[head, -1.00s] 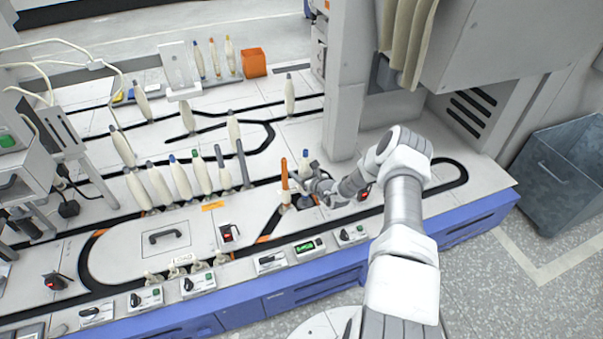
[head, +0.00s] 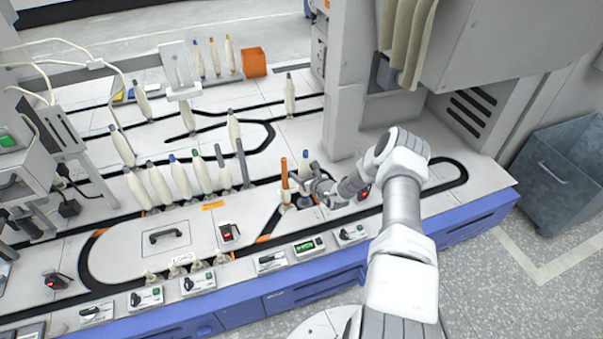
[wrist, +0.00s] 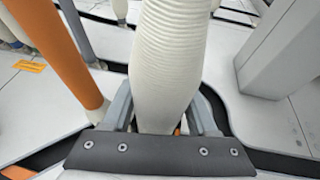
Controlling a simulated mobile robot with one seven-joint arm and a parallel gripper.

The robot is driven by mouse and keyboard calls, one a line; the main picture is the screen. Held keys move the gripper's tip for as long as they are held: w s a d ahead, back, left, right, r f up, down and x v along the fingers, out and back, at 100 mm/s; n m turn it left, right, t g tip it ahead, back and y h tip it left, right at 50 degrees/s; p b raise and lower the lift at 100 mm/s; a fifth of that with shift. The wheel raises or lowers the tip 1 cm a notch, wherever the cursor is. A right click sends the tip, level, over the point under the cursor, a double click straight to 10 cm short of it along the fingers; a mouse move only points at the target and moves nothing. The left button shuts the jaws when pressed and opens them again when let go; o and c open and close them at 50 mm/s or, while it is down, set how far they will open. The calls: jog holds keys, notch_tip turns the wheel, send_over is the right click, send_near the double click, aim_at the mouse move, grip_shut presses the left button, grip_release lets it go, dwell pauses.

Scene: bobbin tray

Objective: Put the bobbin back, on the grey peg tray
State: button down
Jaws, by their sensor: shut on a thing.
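The bobbin, cream-wound with a blue tip, stands upright in my gripper in the head view (head: 305,160). In the wrist view the bobbin (wrist: 172,55) fills the middle, with my gripper's fingers (wrist: 160,110) on both sides of its lower part. My gripper (head: 312,184) is shut on it, just right of an orange tube (head: 284,175). The bobbin's bottom end is mostly hidden.
The orange tube (wrist: 58,50) stands close left in the wrist view. A row of cream bobbins (head: 181,178) stands further left on the track. A grey machine column (head: 347,90) rises behind right. Control boxes (head: 309,246) line the front edge.

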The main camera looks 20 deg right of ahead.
jog(key=shift+f, duration=0.3)
jog(key=shift+c, duration=2.3)
grip_release()
jog(key=shift+p+v, duration=0.9)
jog(key=p+v, duration=0.7)
jog(key=v, duration=0.2)
jog(key=shift+s, duration=0.15)
